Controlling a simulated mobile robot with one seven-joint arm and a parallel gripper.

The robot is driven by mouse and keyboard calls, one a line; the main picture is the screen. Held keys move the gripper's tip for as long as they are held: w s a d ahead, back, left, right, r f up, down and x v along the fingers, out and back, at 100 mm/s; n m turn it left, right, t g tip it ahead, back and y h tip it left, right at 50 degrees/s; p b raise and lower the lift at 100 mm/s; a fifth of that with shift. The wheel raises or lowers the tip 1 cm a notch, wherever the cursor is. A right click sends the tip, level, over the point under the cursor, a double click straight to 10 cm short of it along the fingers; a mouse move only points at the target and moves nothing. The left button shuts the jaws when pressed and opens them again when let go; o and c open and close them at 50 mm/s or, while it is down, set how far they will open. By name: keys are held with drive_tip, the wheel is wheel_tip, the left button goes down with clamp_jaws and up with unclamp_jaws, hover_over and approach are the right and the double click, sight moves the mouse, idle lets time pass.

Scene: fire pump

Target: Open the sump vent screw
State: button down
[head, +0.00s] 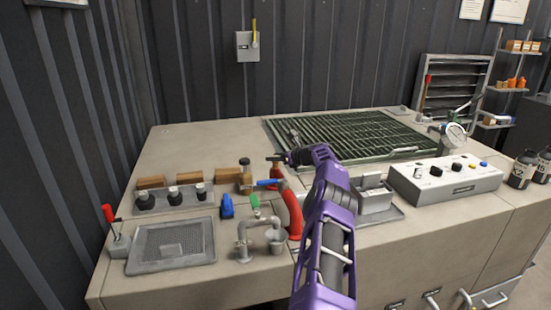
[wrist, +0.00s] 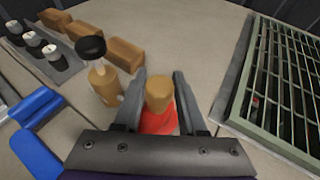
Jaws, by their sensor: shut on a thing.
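My gripper (head: 283,158) is above the bench, left of the green grating. In the wrist view its two fingers (wrist: 160,88) stand on either side of a red piece with a tan, brass-like cylindrical top (wrist: 158,92), and the jaws are shut on it. The red piece (head: 276,173) shows just below the gripper in the head view. To its left stands a brass-coloured cylinder with a black knob (wrist: 103,82), also in the head view (head: 245,178), apart from the fingers. No label shows which is the sump vent screw.
A blue lever (head: 268,183) and a red curved hose (head: 293,213) are close below the gripper. Tan blocks (head: 188,177) and a tray of black knobs (head: 150,204) lie left. The grating (head: 345,132) is behind and a control box (head: 445,180) right.

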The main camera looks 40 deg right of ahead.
drive_tip(key=shift+c, duration=2.3)
unclamp_jaws()
drive_tip(key=shift+s, duration=0.15)
drive_tip(key=shift+s+d+r, duration=0.1)
drive_tip(key=shift+s+r, duration=0.25)
drive_tip(key=shift+s, duration=0.15)
drive_tip(key=v, duration=1.6)
